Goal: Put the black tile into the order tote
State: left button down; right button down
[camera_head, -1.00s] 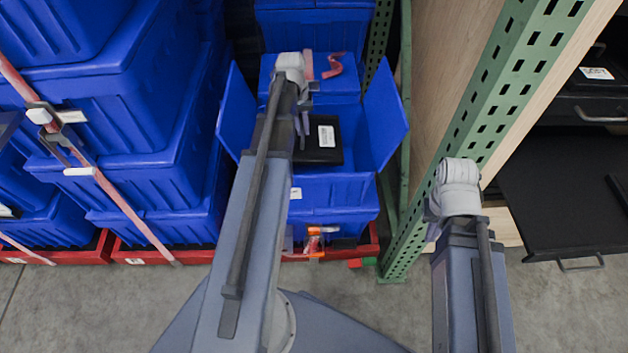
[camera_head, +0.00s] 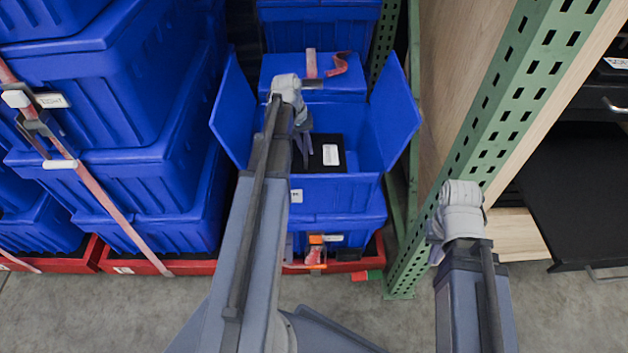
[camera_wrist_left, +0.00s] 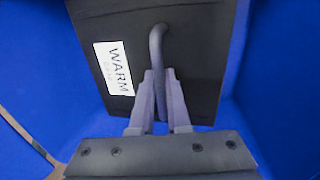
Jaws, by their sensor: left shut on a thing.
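The black tile (camera_head: 330,139) is a dark flat piece with a white label and a bar handle. It lies within an open blue tote (camera_head: 345,187) with side flaps raised. I cannot tell whether it rests on anything or hangs. My left gripper (camera_head: 305,150) is shut on the tile's handle. The left wrist view shows its two fingers (camera_wrist_left: 160,100) around the handle of the tile (camera_wrist_left: 195,60), whose label reads "WARM". No order-tote name is readable on the open tote. My right arm ends at the right, and its fingers are hidden.
Strapped, stacked blue totes (camera_head: 150,185) stand at the left, with a pink strap (camera_head: 110,205) across them. A closed tote (camera_head: 345,68) with a red strap piece sits behind. A green perforated post (camera_head: 470,130) stands at right, beside a black shelf (camera_head: 570,190). The front floor is clear.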

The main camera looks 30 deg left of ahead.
pick_arm(q)
jog(key=shift+s+a+f+b+x, duration=0.15)
jog(key=shift+a+b+x, duration=0.15)
jog(key=shift+b+x, duration=1.4)
jog(key=shift+s+a+b+x, duration=0.2)
jog(key=shift+a+b+x, duration=0.05)
jog(key=shift+b+x, duration=1.4)
jog(key=shift+s+a+f+b+x, duration=0.15)
jog(key=shift+a+b+x, duration=0.15)
jog(key=shift+b+x, duration=1.4)
jog(key=shift+r, duration=0.3)
jog(key=c, duration=0.9)
grip_release()
jog(key=p+v, duration=1.1)
jog(key=v, duration=0.1)
jog(key=shift+p, duration=0.4)
